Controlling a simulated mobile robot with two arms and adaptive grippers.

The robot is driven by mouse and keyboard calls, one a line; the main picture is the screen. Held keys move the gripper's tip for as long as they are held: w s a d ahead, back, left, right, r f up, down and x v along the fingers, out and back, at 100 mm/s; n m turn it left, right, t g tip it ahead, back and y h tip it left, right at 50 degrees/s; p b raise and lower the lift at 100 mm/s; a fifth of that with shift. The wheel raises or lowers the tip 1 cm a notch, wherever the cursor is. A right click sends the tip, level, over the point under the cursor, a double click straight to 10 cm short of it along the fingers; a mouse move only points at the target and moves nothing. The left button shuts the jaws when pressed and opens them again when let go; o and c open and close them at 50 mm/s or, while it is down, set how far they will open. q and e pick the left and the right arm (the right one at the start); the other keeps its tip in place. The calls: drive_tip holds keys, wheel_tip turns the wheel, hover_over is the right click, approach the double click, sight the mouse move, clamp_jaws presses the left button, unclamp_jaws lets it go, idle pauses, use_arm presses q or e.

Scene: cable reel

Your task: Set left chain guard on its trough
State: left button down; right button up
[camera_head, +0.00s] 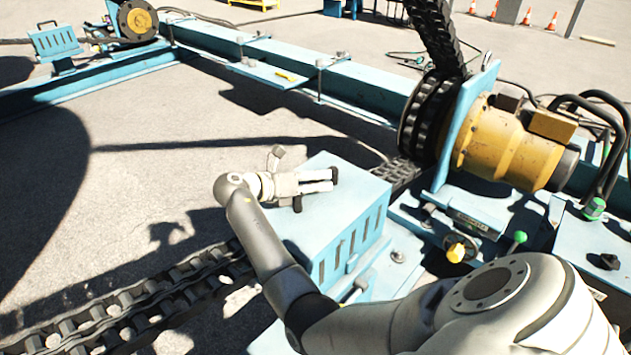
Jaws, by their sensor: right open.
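A light blue slotted cover (340,245), which looks like a chain guard, sits in the middle over the chain line. A smaller blue slotted cover with a handle on top (55,42) stands far off at the upper left. I cannot tell for sure which is the left guard. My right gripper (322,181) is open above the flat top of the near cover, its fingers pointing right. Contact with the top cannot be told. A trough is not clearly seen; the cover and my arm hide what is beneath. My left gripper is out of view.
A dark chain (130,312) runs from the lower left to the near cover. A yellow motor (515,145) with a sprocket and rising chain stands at the right. A blue beam (365,85) crosses behind. Open concrete (120,200) lies left of the gripper.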

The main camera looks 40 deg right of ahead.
drive_tip(key=shift+w+a+r+b, duration=0.1)
drive_tip(key=shift+a+r+b, duration=0.25)
drive_tip(key=shift+r+b, duration=0.25)
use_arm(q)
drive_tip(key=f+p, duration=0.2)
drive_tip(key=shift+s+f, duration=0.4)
use_arm(e)
drive_tip(key=v, duration=1.1)
drive_tip(key=shift+a+r, duration=0.15)
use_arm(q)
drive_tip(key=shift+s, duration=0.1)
